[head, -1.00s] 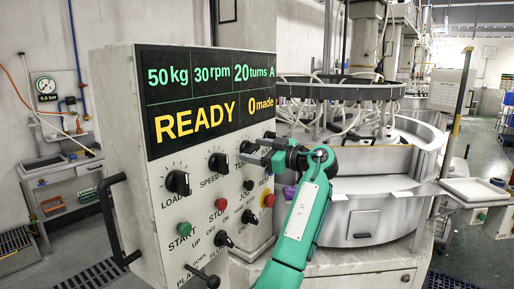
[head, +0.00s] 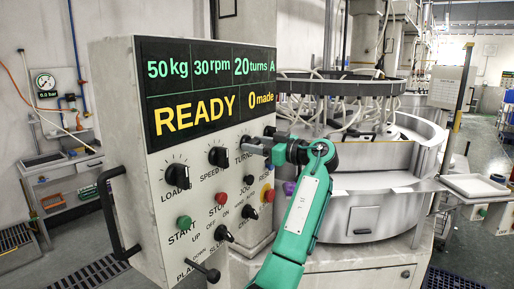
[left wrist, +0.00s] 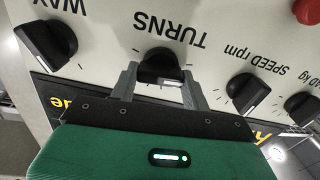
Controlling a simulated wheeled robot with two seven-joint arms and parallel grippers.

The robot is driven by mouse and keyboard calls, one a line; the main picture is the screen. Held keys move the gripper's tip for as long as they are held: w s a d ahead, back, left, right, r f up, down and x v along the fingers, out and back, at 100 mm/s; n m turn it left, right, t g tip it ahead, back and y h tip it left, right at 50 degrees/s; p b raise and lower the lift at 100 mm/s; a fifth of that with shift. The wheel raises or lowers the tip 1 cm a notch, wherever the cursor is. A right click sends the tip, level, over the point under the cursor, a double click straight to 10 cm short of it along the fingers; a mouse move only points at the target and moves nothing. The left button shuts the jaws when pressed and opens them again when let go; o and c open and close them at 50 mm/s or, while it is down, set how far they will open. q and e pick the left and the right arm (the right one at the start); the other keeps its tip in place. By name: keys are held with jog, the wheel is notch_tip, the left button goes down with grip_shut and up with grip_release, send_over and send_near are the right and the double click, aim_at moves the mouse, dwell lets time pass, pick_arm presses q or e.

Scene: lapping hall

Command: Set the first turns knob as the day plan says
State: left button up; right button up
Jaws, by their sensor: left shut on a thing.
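The control panel (head: 160,190) stands at the left centre of the head view. Its display (head: 208,90) reads 50 kg, 30 rpm, 20 turns A, READY and 0 made. My left gripper (head: 264,146) is at the turns knob; its fingers hide most of the knob in the head view. In the left wrist view the black turns knob (left wrist: 160,64) sits between the two grey fingers of the left gripper (left wrist: 160,80), which are shut on it. The panel appears upside down there. My right gripper is out of view. I see no readable day plan.
The load knob (head: 177,177) and speed knob (head: 218,156) are left of the turns knob. The wax knob (left wrist: 45,45) shows beside it in the wrist view. Below are a green start button (head: 184,223) and red stop button (head: 220,198). The round lapping machine (head: 385,190) stands behind my arm.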

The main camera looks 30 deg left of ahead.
pick_arm(q)
jog(key=shift+o, duration=0.2)
jog(key=shift+m+b, duration=0.35)
jog(key=shift+m, duration=0.55)
jog(key=m, duration=0.2)
jog(key=shift+m, duration=0.4)
jog(key=m, duration=0.4)
jog(key=shift+w+r, duration=0.1)
jog(key=m+p, duration=0.1)
jog(key=m, duration=0.3)
jog(key=shift+m+p, duration=0.55)
jog(key=shift+m, duration=1.05)
jog(key=o, duration=1)
jog(key=shift+w, duration=0.1)
jog(key=shift+c, duration=0.2)
